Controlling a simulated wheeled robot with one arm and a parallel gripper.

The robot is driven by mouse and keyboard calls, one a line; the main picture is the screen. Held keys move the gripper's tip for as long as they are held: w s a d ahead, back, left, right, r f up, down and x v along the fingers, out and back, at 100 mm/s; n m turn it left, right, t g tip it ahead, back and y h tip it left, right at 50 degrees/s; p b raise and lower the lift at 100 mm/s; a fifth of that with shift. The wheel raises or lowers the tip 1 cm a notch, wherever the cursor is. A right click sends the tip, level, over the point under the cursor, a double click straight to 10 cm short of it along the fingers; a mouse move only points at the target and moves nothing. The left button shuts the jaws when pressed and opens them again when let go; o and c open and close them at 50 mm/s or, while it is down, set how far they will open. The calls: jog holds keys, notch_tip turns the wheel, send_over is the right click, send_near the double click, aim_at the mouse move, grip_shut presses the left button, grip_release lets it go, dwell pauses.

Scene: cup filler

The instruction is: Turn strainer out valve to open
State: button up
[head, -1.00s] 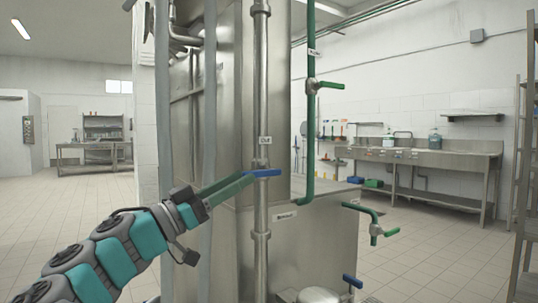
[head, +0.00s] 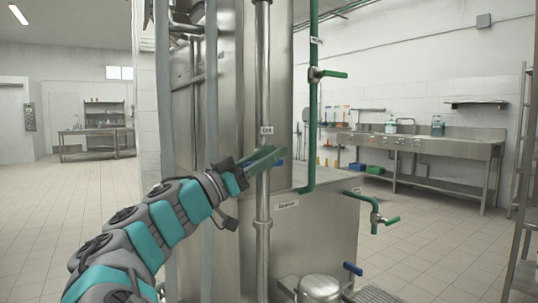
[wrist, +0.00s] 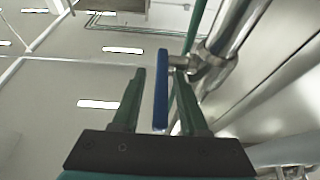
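The blue valve handle (wrist: 161,88) is a flat lever on the steel pipe with the "Out" label. In the wrist view it stands lengthwise between the two green fingers of my gripper (wrist: 159,75), with gaps on both sides. The gripper is open around it, not visibly touching. In the head view, my gripper (head: 278,155) reaches in from the left in front of the steel pipe (head: 263,95). Its fingers hide most of the blue handle (head: 283,161); how far it is turned cannot be told there.
A green pipe with a green-handled valve (head: 333,74) runs down just right. Lower stand another green-handled tap (head: 391,221) and a blue handle (head: 352,268). The steel machine body (head: 325,225) is close behind. Open tiled floor (head: 75,210) lies left.

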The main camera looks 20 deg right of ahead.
grip_shut()
dwell(1.2)
